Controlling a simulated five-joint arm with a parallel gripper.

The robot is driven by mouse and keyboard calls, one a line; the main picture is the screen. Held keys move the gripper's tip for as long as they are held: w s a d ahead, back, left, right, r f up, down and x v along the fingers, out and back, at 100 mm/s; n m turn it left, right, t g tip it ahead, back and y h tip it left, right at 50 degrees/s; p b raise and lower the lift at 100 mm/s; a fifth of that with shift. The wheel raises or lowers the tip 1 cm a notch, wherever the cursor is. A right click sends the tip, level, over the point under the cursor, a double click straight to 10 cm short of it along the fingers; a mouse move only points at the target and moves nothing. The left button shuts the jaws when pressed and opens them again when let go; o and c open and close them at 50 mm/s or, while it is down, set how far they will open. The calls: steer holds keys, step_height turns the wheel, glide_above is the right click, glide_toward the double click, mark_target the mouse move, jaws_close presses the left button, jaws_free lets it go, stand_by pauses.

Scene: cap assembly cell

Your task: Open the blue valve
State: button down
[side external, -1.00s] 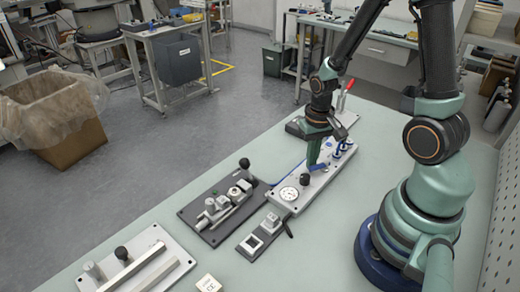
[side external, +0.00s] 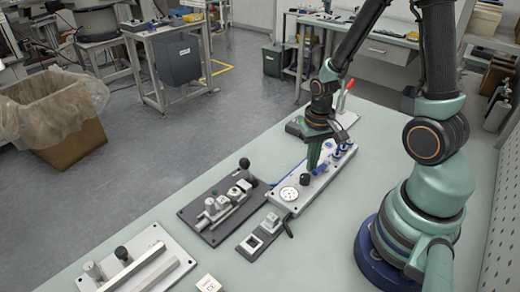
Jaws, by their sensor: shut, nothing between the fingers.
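The valve panel (side external: 318,181) is a light plate on the bench with a round gauge (side external: 289,194), a black knob (side external: 305,179) and blue valve parts (side external: 327,158) towards its far end. My gripper (side external: 313,166) points down over the panel, close to the blue parts and just beyond the black knob. Its green fingers are together with nothing held between them. They partly hide the blue valve handle, so I cannot tell its exact angle or whether the fingers touch it.
A dark plate with a grey clamp mechanism (side external: 222,208) lies left of the panel. A small switch box (side external: 252,243) is in front. A fixture with a red handle (side external: 345,96) stands behind. A light plate with bars (side external: 138,263) is at front left. Bench front right is clear.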

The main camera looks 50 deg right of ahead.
steer(key=shift+w+r, duration=0.1)
steer(key=shift+w, duration=0.05)
steer(key=shift+r, duration=0.35)
step_height(320, 180, up, 6)
stand_by(0.4)
steer(key=shift+a+r, duration=0.1)
steer(key=shift+r, duration=0.05)
steer(key=a+r+n+t, duration=0.2)
steer(key=a+r+n, duration=0.1)
steer(key=r, duration=0.4)
steer(key=w+a+r+n+t, duration=0.1)
steer(key=a+r+n+t, duration=0.2)
steer(key=a+r, duration=0.2)
step_height(320, 180, up, 3)
steer(key=shift+t, duration=0.3)
steer(key=shift+w, duration=0.1)
